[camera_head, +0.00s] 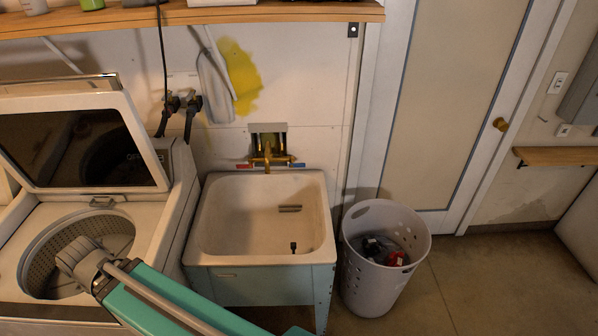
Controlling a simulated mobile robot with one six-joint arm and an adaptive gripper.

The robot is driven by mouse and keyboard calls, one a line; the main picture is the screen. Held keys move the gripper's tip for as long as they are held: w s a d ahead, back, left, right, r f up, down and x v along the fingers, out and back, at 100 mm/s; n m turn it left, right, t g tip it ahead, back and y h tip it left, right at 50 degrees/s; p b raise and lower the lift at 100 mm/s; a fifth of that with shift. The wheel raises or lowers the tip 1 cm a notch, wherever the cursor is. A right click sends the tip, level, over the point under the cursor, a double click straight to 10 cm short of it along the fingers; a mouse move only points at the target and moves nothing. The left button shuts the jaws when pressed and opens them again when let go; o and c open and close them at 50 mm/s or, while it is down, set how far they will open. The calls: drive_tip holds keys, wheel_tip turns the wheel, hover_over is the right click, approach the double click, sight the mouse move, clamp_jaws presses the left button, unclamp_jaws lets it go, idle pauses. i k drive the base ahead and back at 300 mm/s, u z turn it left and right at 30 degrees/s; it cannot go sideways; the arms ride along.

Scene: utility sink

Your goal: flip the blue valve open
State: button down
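The blue valve (297,165) is a small blue lever at the right side of the brass faucet (267,158). It appears to lie roughly sideways, pointing right. A matching red lever (244,166) is at the faucet's left side. The faucet is mounted on the wall above the back rim of the white utility sink (325,215). My arm's teal link and grey joint show at the lower left, in front of the washer and well short of the faucet. My gripper is not in view.
An open top-loading washer (170,215) with its lid raised stands left of the sink. A white laundry basket (370,285) holding clothes stands on the floor at the right. A wooden shelf (250,12) runs above. Floor further right is clear.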

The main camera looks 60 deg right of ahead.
sight(292, 166)
drive_tip(key=k, duration=1.8)
drive_tip(key=z, duration=0.95)
drive_tip(key=i, duration=1)
